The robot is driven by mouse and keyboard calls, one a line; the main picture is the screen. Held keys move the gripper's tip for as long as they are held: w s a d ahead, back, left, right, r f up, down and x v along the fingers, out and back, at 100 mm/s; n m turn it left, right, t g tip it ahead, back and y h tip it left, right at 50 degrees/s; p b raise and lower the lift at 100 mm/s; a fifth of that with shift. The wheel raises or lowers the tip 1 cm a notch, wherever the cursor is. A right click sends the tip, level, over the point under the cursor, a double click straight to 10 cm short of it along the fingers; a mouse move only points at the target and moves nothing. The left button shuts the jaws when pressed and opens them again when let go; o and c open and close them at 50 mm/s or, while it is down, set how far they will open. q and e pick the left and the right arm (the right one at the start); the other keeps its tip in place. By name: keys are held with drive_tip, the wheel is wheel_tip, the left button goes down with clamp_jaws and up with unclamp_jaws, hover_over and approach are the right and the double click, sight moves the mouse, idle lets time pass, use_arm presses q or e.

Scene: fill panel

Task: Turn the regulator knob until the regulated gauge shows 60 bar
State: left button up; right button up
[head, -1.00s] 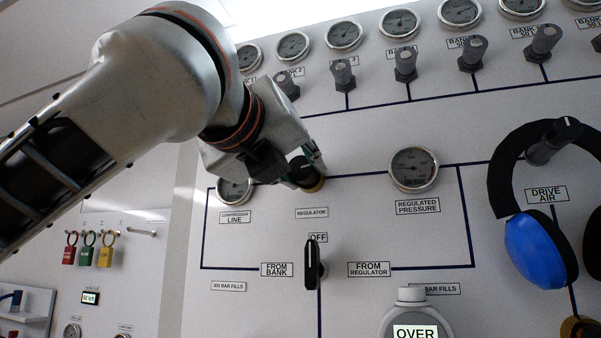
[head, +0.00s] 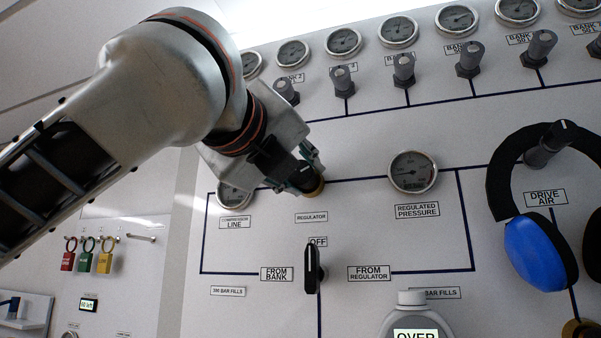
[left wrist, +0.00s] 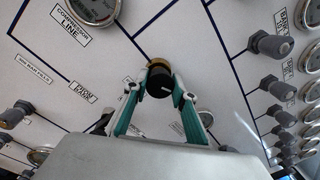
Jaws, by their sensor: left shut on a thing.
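The regulator knob (left wrist: 160,83) is black with a brass collar and a white mark on its face. In the head view the knob (head: 306,178) is mostly covered by my gripper, above the REGULATOR label. My left gripper (head: 305,176) is shut on the knob; in the left wrist view its green-edged fingers (left wrist: 160,88) sit on either side of it. The regulated pressure gauge (head: 413,172) is a round dial right of the knob, above the REGULATED PRESSURE label. Its reading is too small to tell. My right gripper is not in view.
A black selector handle (head: 312,268) stands below the knob under the OFF label. Grey bank valves (head: 403,70) and gauges line the top. Blue and black ear defenders (head: 540,248) hang at the right. The compressor line gauge (head: 234,193) is partly behind my gripper.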

use_arm(q)
drive_tip(key=o, duration=1.1)
drive_tip(key=v, duration=1.2)
drive_tip(key=shift+a, duration=0.1)
idle(1.4)
